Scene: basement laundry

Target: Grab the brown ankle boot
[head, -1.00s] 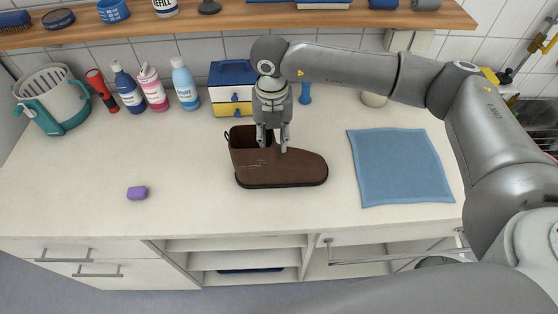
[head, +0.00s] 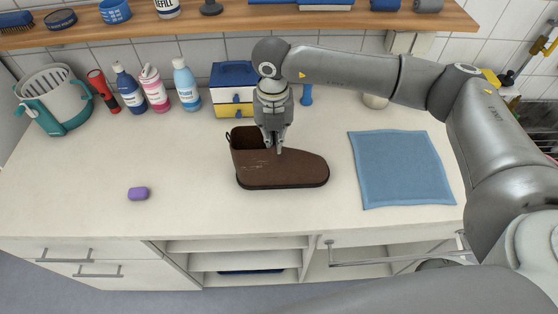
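The brown ankle boot (head: 285,172) stands upright on the white counter, its toe to the right and its open collar at the left. My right gripper (head: 274,148) points down at the front of the collar. Its fingers are close together with the collar edge between them, shut on the boot. The sole appears to rest on the counter. My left gripper is not in view.
A blue cloth (head: 400,168) lies right of the boot, and a purple bar (head: 138,193) lies to its left. A blue and yellow drawer box (head: 232,85) stands behind. Bottles (head: 186,88) and a basket (head: 55,105) stand at back left. The front left counter is mostly clear.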

